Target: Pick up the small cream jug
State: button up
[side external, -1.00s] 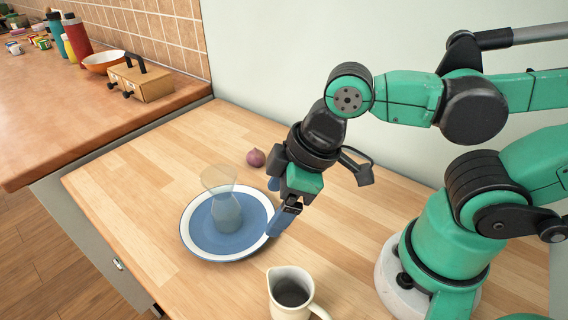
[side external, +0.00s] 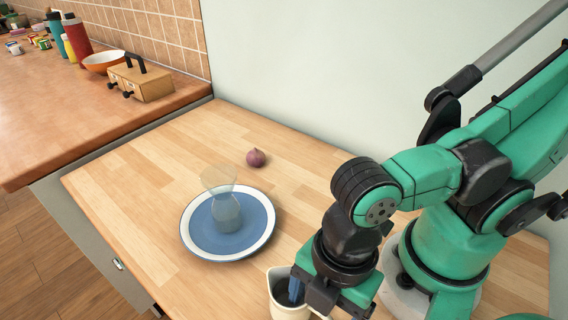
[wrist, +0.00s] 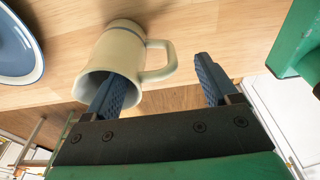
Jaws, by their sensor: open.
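The small cream jug (side external: 281,302) stands on the wooden table at the bottom of the side view, partly hidden by my gripper (side external: 307,293). In the wrist view the cream jug (wrist: 121,55) shows its open mouth and a handle on its right. My gripper (wrist: 160,82) is open there. Its left finger overlaps the jug's mouth and its right finger is to the right of the handle, so the handle lies between them. I cannot tell whether either finger touches the jug.
A blue plate with a white rim (side external: 186,226) holds a clear glass vessel (side external: 220,188). A purple onion (side external: 256,158) lies behind the plate. The table's left part is bare. A counter (side external: 90,125) with a wooden box (side external: 141,80) and an orange bowl (side external: 103,62) stands at the left.

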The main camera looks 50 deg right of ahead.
jog(key=shift+a+f, duration=0.15)
jog(key=shift+f, duration=0.9)
grip_shut()
